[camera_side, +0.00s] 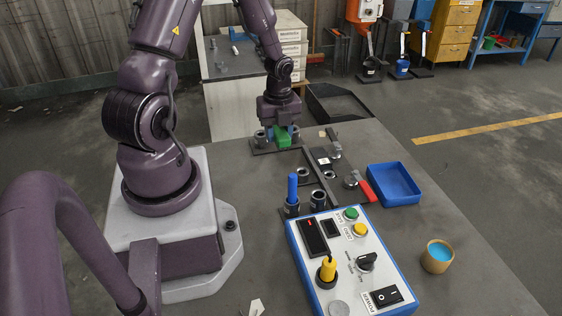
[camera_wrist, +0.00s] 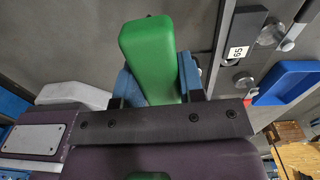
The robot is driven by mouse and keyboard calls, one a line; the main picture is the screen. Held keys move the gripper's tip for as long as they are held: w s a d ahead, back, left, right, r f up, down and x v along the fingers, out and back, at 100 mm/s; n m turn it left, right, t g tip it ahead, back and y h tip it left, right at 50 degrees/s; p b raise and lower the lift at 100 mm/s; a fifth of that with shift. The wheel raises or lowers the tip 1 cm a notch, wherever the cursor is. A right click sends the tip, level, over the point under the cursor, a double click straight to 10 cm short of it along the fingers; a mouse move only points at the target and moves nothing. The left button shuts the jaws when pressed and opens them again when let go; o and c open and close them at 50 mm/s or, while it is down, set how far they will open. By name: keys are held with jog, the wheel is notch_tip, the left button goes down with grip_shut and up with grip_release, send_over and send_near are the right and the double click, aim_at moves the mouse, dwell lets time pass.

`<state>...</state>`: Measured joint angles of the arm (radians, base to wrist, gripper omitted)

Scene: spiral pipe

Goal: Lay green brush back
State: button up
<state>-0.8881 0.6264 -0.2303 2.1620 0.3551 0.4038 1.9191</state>
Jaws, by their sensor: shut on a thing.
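The green brush (camera_side: 283,137) shows as a green block between the fingers of my gripper (camera_side: 281,133), at the far end of the table. In the wrist view the green brush (camera_wrist: 152,58) stretches forward between the two blue fingertips of my gripper (camera_wrist: 157,82), which are shut on it. A dark holder plate with round cups (camera_side: 262,146) lies at or just under the brush in the side view. I cannot tell whether the brush touches it, and its underside is hidden.
A control box (camera_side: 345,262) with buttons and a yellow handle stands in front. A blue tray (camera_side: 393,184), a red-handled clamp (camera_side: 367,190), a blue-handled tool in a cup (camera_side: 292,190) and a tan cup with blue contents (camera_side: 437,257) are on the table. The right table edge is mostly free.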

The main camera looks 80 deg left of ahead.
aim_at(279, 164)
notch_tip(279, 164, down, 8)
jog(key=shift+w+r, duration=0.1)
jog(key=shift+r, duration=0.1)
jog(key=shift+f, duration=0.1)
jog(key=o, duration=0.9)
